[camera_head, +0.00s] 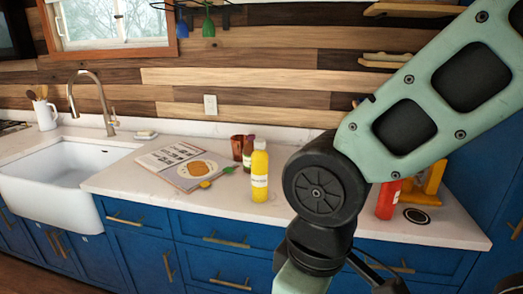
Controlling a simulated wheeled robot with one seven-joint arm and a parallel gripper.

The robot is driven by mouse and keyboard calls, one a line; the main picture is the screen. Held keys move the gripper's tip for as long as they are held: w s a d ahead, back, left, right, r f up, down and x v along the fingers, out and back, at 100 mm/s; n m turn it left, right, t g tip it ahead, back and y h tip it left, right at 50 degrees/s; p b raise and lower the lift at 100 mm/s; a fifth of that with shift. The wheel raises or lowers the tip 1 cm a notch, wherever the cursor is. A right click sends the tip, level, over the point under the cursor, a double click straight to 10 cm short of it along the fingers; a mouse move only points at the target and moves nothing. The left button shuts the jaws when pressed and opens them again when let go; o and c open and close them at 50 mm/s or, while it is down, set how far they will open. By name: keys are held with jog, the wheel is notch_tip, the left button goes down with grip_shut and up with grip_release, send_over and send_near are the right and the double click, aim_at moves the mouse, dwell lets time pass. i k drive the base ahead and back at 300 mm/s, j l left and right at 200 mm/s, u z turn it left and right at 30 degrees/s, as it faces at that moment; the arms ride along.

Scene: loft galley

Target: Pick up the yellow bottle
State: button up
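The yellow bottle (260,172) stands upright near the front edge of the white counter, just left of my arm's dark joint. My arm comes in from the upper right, bends at that joint and runs down out of the bottom of the picture. My gripper's fingers do not show, so I cannot see their opening or anything between them. The bottle stands on the counter with nothing visibly holding it.
Close behind the bottle are a dark brown bottle (247,153) and a copper cup (237,147). An open book (178,163) and yellow and green spoons (213,180) lie left. A red bottle (388,199) and a yellow-orange object (432,182) stand right. The sink (66,167) is far left.

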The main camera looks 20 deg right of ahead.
aim_at(259, 158)
jog(key=i+j+z, duration=0.1)
jog(key=z, duration=0.4)
jog(key=j+z, duration=0.1)
jog(key=z, duration=0.35)
jog(key=i+j+z, duration=0.1)
jog(key=z, duration=0.4)
jog(key=j+z, duration=0.3)
jog(key=j, duration=0.45)
jog(key=k+j+z, duration=0.1)
jog(key=j+z, duration=0.25)
jog(key=j, duration=0.85)
